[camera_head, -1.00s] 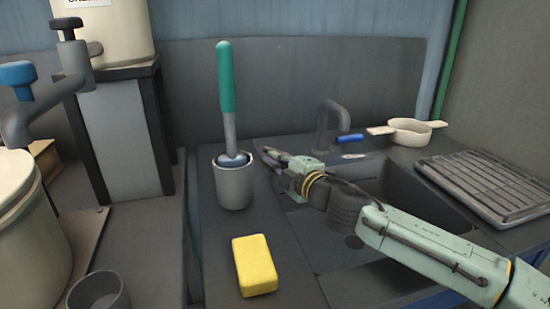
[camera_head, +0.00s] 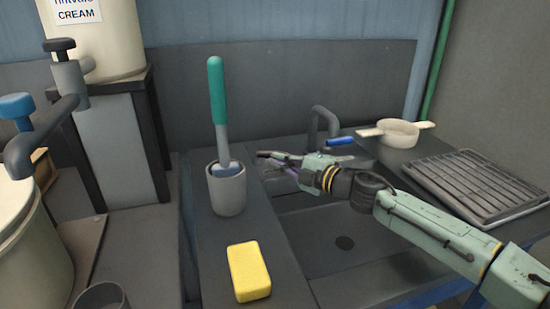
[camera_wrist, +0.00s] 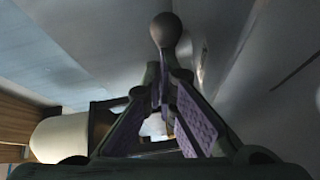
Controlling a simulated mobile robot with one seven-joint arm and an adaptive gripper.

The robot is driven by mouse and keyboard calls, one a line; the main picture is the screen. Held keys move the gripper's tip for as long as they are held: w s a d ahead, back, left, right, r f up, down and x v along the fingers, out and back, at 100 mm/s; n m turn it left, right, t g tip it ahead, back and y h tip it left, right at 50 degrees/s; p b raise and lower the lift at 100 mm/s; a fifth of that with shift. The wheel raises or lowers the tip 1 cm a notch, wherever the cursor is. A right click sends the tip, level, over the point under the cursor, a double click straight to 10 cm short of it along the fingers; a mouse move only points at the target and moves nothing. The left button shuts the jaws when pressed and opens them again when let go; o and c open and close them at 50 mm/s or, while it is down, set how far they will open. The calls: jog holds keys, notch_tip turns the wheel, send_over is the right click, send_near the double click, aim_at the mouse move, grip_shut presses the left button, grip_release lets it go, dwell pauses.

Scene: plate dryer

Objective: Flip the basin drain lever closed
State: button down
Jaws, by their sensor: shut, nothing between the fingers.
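The dark grey basin (camera_head: 335,270) has a round drain hole (camera_head: 344,242) in its floor. In the wrist view, a round dark knob on a thin stem, apparently the drain lever (camera_wrist: 167,30), stands upright just past my fingertips. I cannot tell whether the fingers touch it. In the head view I cannot make the lever out. My gripper (camera_head: 268,157) is over the back left edge of the basin, pointing left toward the grey cup. It also shows in the wrist view (camera_wrist: 164,82), with its purple-padded fingers converging and holding nothing.
The grey cup (camera_head: 228,193) holds a green-handled brush (camera_head: 216,90). A yellow sponge (camera_head: 249,271) lies in front. A faucet (camera_head: 322,120) with a blue handle (camera_head: 340,141) stands behind my gripper. A white strainer (camera_head: 397,133) and a ribbed rack (camera_head: 474,185) are at right.

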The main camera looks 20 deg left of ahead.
aim_at(287, 154)
jog(key=shift+w+d, duration=0.2)
jog(key=shift+w, duration=0.3)
jog(key=shift+w+d, duration=0.15)
jog(key=shift+w, duration=0.35)
jog(key=shift+w+p, duration=0.4)
jog(key=shift+w, duration=0.65)
jog(key=shift+w+d+r, duration=0.15)
jog(key=shift+w, duration=0.05)
jog(key=shift+s, duration=0.1)
